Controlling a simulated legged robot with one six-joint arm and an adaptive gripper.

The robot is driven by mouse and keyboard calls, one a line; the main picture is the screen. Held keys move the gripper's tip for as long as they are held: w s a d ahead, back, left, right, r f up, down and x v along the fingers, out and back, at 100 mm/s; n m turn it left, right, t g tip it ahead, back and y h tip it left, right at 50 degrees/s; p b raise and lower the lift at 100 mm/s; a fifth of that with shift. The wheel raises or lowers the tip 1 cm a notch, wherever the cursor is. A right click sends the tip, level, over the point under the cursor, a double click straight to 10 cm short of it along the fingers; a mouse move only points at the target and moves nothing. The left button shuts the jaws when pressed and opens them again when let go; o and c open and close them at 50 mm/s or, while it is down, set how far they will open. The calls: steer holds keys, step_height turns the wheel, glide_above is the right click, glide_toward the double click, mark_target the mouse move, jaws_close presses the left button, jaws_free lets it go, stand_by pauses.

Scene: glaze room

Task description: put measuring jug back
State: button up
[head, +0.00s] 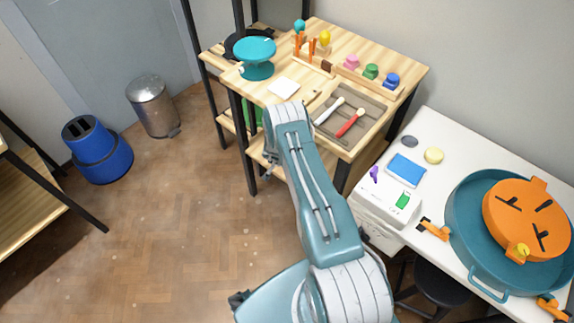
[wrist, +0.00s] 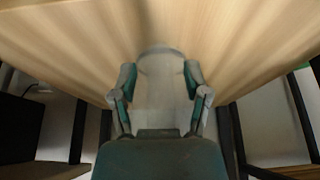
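A clear, pale vessel, which looks like the measuring jug (wrist: 160,88), is between the two fingers of my gripper (wrist: 160,84) in the wrist view. The fingers lie along its left and right sides and appear to touch it. Its rounded far end shows against a pale wooden surface (wrist: 240,35); whether it touches that wood I cannot tell. In the head view my arm hides the jug, and only a bit of my gripper (head: 270,158) shows by the front left side of the wooden table (head: 310,92).
The table holds a teal turntable (head: 255,52), a grey tool mat (head: 352,105) and colored jars on a rack. The white counter (head: 435,160) at right carries a teal basin (head: 470,255). A blue bin (head: 98,150) and a metal bin (head: 153,105) stand left. Floor is clear between.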

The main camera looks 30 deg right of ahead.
steer(key=shift+r, duration=0.15)
steer(key=v, duration=1.2)
steer(key=shift+s, duration=0.1)
stand_by(0.4)
